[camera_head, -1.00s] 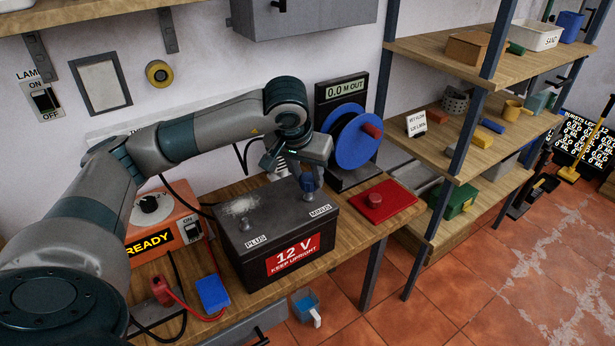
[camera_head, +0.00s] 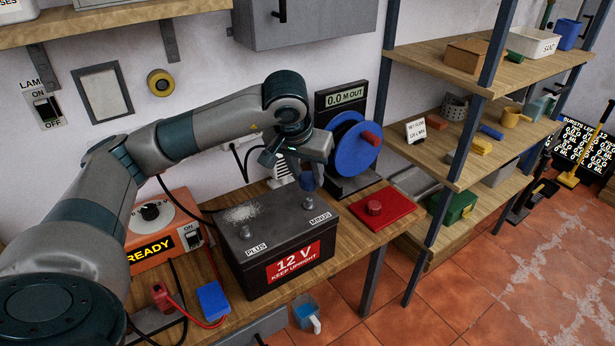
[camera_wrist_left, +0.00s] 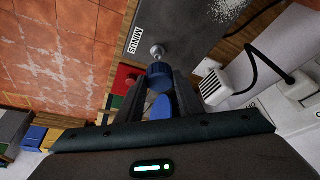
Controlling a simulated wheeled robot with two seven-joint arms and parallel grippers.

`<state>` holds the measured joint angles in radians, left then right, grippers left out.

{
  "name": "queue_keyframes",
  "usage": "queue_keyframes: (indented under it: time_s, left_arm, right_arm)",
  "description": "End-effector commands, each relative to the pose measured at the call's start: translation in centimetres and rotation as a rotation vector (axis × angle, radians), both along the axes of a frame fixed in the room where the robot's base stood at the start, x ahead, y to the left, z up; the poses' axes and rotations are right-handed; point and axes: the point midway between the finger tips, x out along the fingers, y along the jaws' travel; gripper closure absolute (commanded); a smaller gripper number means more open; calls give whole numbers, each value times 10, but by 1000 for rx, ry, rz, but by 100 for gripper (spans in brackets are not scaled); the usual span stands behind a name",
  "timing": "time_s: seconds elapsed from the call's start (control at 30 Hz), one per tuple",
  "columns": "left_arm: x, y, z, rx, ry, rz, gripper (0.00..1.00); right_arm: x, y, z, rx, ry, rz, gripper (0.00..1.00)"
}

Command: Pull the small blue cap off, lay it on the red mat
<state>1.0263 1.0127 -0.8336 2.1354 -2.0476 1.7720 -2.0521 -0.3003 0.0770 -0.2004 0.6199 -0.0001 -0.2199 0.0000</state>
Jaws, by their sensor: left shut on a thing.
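The small blue cap (camera_head: 308,182) is between the fingers of my left gripper (camera_head: 306,170), just above the bare MINUS post (camera_head: 308,203) of the black 12 V battery (camera_head: 245,250). A gap shows between cap and post. In the left wrist view the blue cap (camera_wrist_left: 160,76) is pinched between both fingers, with the metal post (camera_wrist_left: 157,51) beyond it. The red mat (camera_head: 402,211) lies on the bench to the right of the battery, and a red cap (camera_head: 374,207) stands on it. My right gripper is not in view.
A blue reel (camera_head: 352,150) stands behind the mat and the battery's right end. A white ribbed object (camera_head: 283,172) stands behind the battery. A blue block (camera_head: 212,300) and a red clamp (camera_head: 160,295) lie at front left. The mat has bare room around the red cap.

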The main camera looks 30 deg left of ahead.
Motion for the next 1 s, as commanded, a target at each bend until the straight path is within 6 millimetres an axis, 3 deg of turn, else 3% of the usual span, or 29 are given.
queue_keyframes:
  time_s: [0.23, 0.67, 0.87, 1.0]
  left_arm:
    - [0, 0, 15, -1, -1, 0, 94]
    - [0, -3, 14, -1, 0, -4, 94]
    - [-1, -32, 2, -3, 2, -39, 94]
    - [-6, -72, -12, -5, 3, -87, 94]
  right_arm:
    - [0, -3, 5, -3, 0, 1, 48]
    - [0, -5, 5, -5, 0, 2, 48]
    - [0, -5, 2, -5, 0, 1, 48]
    - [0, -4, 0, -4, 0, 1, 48]
